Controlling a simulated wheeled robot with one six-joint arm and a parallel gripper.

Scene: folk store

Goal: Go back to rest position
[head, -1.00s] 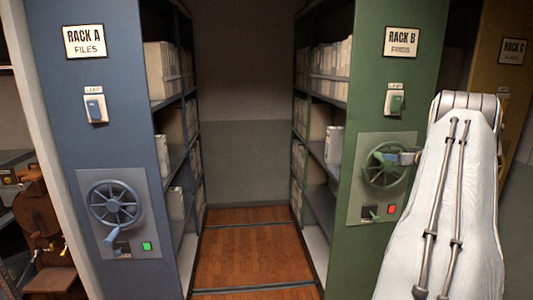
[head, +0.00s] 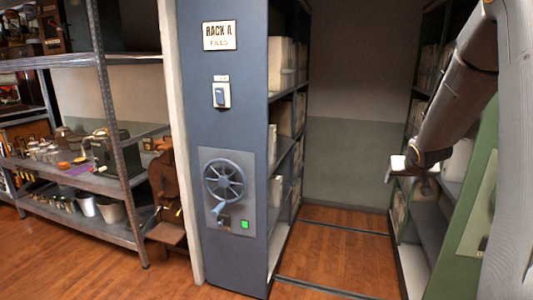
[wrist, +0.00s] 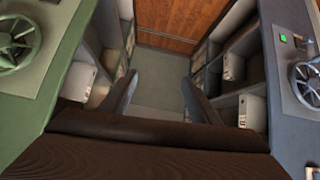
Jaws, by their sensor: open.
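My arm reaches in from the right edge of the head view and bends down to my gripper (head: 408,168), which hangs in front of the green rack's shelves. In the wrist view my gripper (wrist: 160,88) is open, its two dark fingers apart with nothing between them. Beyond the fingers is the aisle between the green rack (wrist: 60,80) and the blue rack (wrist: 278,75). The green handwheel (wrist: 18,42) stands at the left edge there, away from the fingers. In the head view my arm hides much of the green rack's front.
Blue Rack A (head: 235,130) stands in the middle, with a handwheel (head: 224,181) and a lit green button (head: 245,224). The aisle's wooden floor (head: 340,245) is clear. A metal shelf (head: 110,185) with pots and jars and a brown machine (head: 167,200) stand at left.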

